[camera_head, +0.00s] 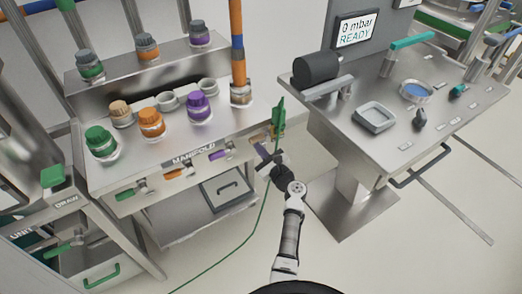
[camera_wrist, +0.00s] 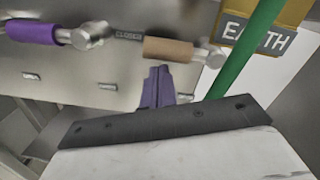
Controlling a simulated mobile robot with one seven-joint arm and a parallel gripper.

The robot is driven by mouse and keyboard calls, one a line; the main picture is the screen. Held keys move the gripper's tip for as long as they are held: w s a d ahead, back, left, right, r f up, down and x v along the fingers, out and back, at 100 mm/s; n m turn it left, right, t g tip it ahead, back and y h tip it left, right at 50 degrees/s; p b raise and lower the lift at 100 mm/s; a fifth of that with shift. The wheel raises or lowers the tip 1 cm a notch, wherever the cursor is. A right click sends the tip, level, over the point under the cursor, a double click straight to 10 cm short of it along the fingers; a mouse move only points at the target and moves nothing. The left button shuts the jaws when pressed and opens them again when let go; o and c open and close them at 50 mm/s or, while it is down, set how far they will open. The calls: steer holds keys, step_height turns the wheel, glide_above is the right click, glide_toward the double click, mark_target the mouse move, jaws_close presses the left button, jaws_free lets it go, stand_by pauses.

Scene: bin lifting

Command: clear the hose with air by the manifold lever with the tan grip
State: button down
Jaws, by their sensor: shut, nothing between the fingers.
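The lever with the tan grip (camera_wrist: 168,48) lies roughly level along the manifold front (camera_wrist: 100,75) in the wrist view. The word CLOSED shows on the panel to the left of the grip. My gripper (camera_wrist: 157,72) is shut and empty, its fingertips just below the tan grip in the picture; I cannot tell whether they touch it. In the head view my gripper (camera_head: 266,160) is at the right end of the manifold bench (camera_head: 193,160) and hides most of this lever. The lever with the purple grip (camera_wrist: 32,32) is to the left.
A green clamp (camera_head: 278,117) with a thin green cable stands right of my gripper, beside an EARTH sign (camera_wrist: 258,38). Levers with green and orange grips (camera_head: 174,174) are further left. A screen (camera_head: 356,29) reads 0 mbar READY above the right-hand table (camera_head: 400,145).

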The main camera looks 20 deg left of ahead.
step_height(320, 180, down, 5)
steer(key=b, duration=0.4)
steer(key=v, duration=1.1)
steer(key=shift+r, duration=0.65)
steer(key=shift+w, duration=0.1)
